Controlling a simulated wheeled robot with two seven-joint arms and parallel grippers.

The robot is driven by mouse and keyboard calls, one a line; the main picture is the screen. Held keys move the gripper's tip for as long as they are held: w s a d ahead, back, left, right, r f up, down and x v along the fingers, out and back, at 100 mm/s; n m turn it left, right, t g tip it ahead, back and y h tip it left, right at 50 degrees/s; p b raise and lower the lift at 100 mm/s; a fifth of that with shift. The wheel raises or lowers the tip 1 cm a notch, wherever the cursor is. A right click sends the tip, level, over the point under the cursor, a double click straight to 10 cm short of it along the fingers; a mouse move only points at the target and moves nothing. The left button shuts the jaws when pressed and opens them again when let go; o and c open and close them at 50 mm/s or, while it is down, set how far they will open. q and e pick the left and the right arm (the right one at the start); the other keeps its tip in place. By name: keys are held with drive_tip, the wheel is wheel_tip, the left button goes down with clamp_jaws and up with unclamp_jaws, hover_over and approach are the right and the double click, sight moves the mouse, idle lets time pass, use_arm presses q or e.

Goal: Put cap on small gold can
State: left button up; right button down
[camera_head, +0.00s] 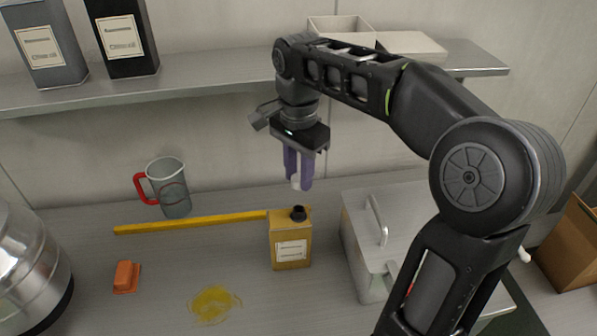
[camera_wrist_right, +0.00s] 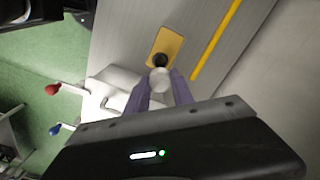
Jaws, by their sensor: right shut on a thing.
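The small gold can (camera_head: 290,246) stands upright on the metal counter, with a black neck on top and a pale label on its front. Its top also shows in the right wrist view (camera_wrist_right: 166,45). My right gripper (camera_head: 298,184) points down above the can, with its purple fingers shut on a small white cap (camera_head: 295,182). In the right wrist view the cap (camera_wrist_right: 159,80) sits between the fingertips, just below the black neck in the picture. The cap is apart from the can in the head view. My left gripper is not in view.
A yellow bar (camera_head: 190,224) lies behind the can. A grey jug with red handle (camera_head: 172,187) stands at the back left. A metal box with a handle (camera_head: 362,240) is close right of the can. An orange block (camera_head: 126,277) and yellow spill (camera_head: 214,304) lie front left. A shelf (camera_head: 200,82) runs above.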

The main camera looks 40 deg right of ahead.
drive_tip(key=shift+f, duration=0.15)
hover_over(298, 209)
drive_tip(key=shift+f, duration=2.4)
drive_tip(key=shift+f+b, duration=0.6)
drive_tip(key=shift+f, duration=0.2)
drive_tip(key=shift+f+b, duration=0.85)
drive_tip(key=shift+f, duration=0.3)
idle(1.1)
drive_tip(key=c, duration=1)
unclamp_jaws()
drive_tip(key=shift+c, duration=0.4)
drive_tip(key=shift+c, duration=0.8)
